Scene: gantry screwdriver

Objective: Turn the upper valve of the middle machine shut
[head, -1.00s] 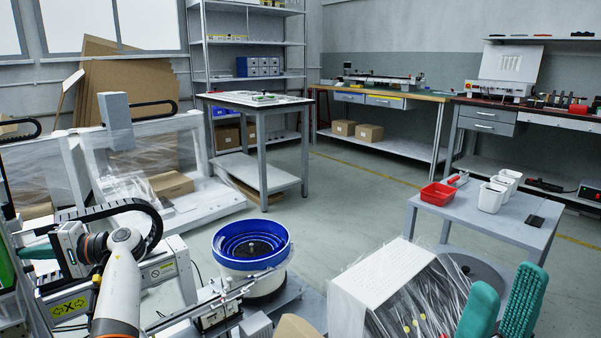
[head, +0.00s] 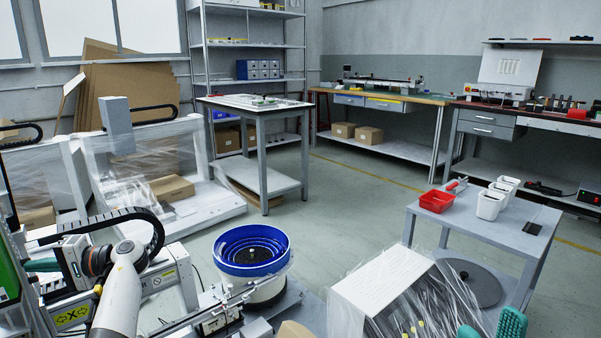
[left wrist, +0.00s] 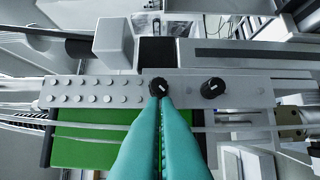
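In the left wrist view, two black knobs with white marks sit on a grey plate (left wrist: 110,92): a left knob (left wrist: 159,85) and a right knob (left wrist: 213,88). My left gripper (left wrist: 161,100) has its teal fingers side by side with only a thin dark line between them. Its tips overlap the lower edge of the left knob; whether they touch it is unclear. In the head view my left gripper (head: 42,265) is at the machine on the left, and the knobs there are hidden. My right gripper (head: 490,330) shows two separated teal fingertips at the bottom edge.
A blue bowl feeder (head: 250,250) stands right of my left arm. A plastic-wrapped white box (head: 385,285) is near my right gripper. A grey table (head: 480,225) holds a red bin (head: 437,201) and white bins.

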